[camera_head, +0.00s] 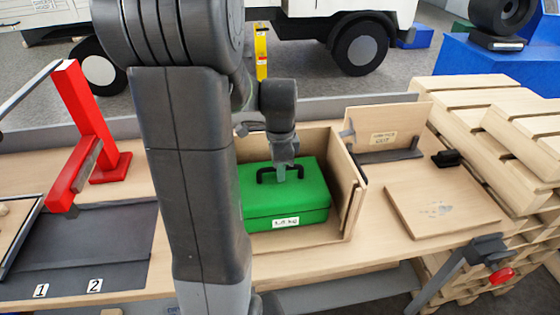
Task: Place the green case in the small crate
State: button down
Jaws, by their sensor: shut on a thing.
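The green case (288,200) has a black handle and a white label on its front. It sits inside the open wooden crate (347,215) on the bench, upright, its left end hidden behind my arm. I cannot tell whether its base touches the crate floor. My gripper (281,174) is above the case with its fingers at the handle, shut on it. Another wooden box part with a label (384,137) stands to the right.
A red lever tool (90,130) stands on the bench at left, beside a dark mat marked 1 and 2 (90,245). A flat wooden board (440,208) lies at right. Wooden pallets (500,140) are stacked beyond it. A clamp (485,255) hangs at the front right edge.

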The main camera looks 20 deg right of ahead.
dwell(0.3)
jog(key=c, duration=1.4)
grip_release()
jog(key=shift+f, duration=0.1)
notch_tip(320, 180, up, 12)
